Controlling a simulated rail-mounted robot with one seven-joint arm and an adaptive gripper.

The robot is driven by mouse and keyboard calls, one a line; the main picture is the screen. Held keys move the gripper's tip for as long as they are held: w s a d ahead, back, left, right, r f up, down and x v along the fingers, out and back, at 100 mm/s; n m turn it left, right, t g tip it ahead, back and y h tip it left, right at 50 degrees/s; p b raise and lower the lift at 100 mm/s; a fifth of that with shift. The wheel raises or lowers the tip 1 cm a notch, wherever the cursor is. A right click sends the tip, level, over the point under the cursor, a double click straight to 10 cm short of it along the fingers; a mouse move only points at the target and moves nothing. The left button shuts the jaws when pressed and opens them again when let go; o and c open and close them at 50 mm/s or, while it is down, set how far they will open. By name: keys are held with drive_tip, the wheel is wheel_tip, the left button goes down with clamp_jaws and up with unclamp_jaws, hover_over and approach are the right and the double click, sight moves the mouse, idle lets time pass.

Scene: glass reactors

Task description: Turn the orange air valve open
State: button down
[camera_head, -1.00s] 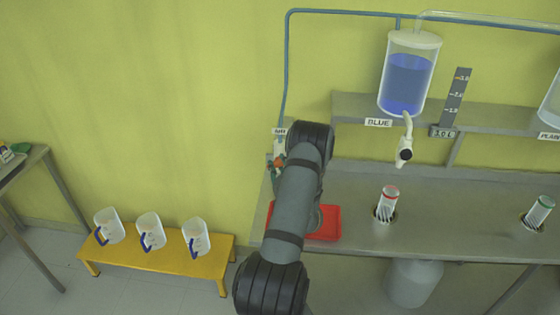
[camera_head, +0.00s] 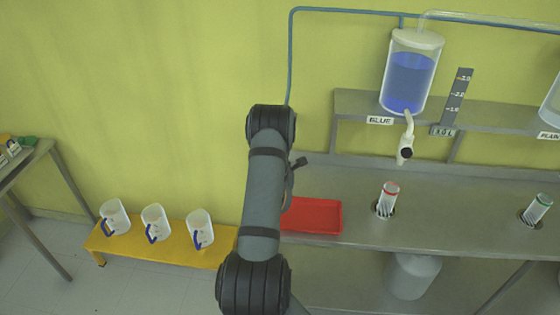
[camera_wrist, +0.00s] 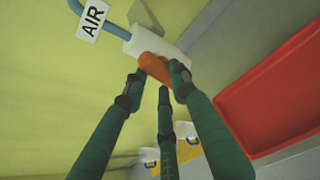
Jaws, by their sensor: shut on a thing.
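The orange air valve handle (camera_wrist: 155,67) shows in the wrist view on a white valve body (camera_wrist: 150,44), under a white AIR label (camera_wrist: 93,19). My gripper (camera_wrist: 158,76) has its green fingers around the orange handle and is shut on it. The fingertips cover part of the handle, so its exact angle is hard to tell.
A red tray (camera_head: 312,216) lies on the metal bench, right of my arm, and shows in the wrist view (camera_wrist: 275,95). A blue-filled tank (camera_head: 408,82) stands on the shelf. Capped bottles (camera_head: 387,200) sit in the bench. Jugs (camera_head: 156,224) stand on a yellow low table (camera_head: 160,247).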

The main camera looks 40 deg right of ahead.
drive_tip(key=shift+a+f+n+g+h, duration=0.15)
drive_tip(key=shift+n+g+h, duration=0.2)
drive_tip(key=shift+n, duration=0.45)
drive_tip(key=c, duration=1.4)
unclamp_jaws()
drive_tip(key=v, duration=1.2)
drive_tip(key=shift+w, duration=0.1)
